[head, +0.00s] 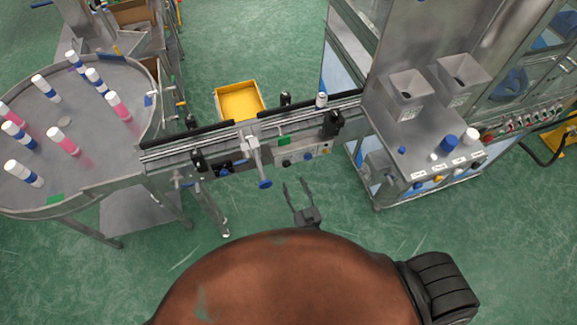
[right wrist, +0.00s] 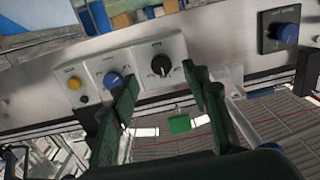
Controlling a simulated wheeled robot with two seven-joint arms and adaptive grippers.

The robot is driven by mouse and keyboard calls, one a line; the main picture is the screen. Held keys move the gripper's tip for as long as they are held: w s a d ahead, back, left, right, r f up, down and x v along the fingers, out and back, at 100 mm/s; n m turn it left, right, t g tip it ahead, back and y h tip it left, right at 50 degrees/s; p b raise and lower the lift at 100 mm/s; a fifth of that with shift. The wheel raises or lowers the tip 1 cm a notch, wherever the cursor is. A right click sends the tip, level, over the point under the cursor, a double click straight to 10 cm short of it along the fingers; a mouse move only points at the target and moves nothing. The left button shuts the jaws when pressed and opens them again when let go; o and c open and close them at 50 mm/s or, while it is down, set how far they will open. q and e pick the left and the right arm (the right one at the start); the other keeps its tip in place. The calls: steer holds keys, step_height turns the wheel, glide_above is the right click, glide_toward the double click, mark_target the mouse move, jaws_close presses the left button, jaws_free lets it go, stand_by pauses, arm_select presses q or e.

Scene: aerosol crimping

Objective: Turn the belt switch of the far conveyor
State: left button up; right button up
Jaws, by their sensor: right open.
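The conveyor (head: 215,142) runs from the round table to the steel machine, with a grey control box (head: 305,157) on its near side. In the right wrist view the box carries a black rotary knob (right wrist: 161,65), a blue knob (right wrist: 113,80) and a yellow button (right wrist: 74,84). Their labels are too small to read, so I cannot tell which is the belt switch. My right gripper (head: 296,184) is open and empty, just in front of and below the box. In the wrist view its fingers (right wrist: 163,78) spread either side of the black knob, apparently short of it. My left gripper is out of view.
A round table (head: 100,78) with several capped bottles stands at left. The steel machine (head: 425,135) with two hoppers stands at right. A yellow bin (head: 240,101) lies behind the conveyor. A separate blue knob (right wrist: 286,33) shows at the wrist view's right. Floor before the conveyor is clear.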

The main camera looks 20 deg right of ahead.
mark_target(287, 165)
steer(key=w, duration=0.4)
steer(key=w+r, duration=0.1)
steer(key=w, duration=0.1)
steer(key=shift+w+a+r, duration=0.1)
steer(key=shift+w, duration=0.95)
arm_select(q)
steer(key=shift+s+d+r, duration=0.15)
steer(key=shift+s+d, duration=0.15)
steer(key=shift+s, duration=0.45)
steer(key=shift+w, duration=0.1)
arm_select(e)
steer(key=shift+c, duration=0.5)
steer(key=shift+c, duration=0.7)
steer(key=c, duration=0.9)
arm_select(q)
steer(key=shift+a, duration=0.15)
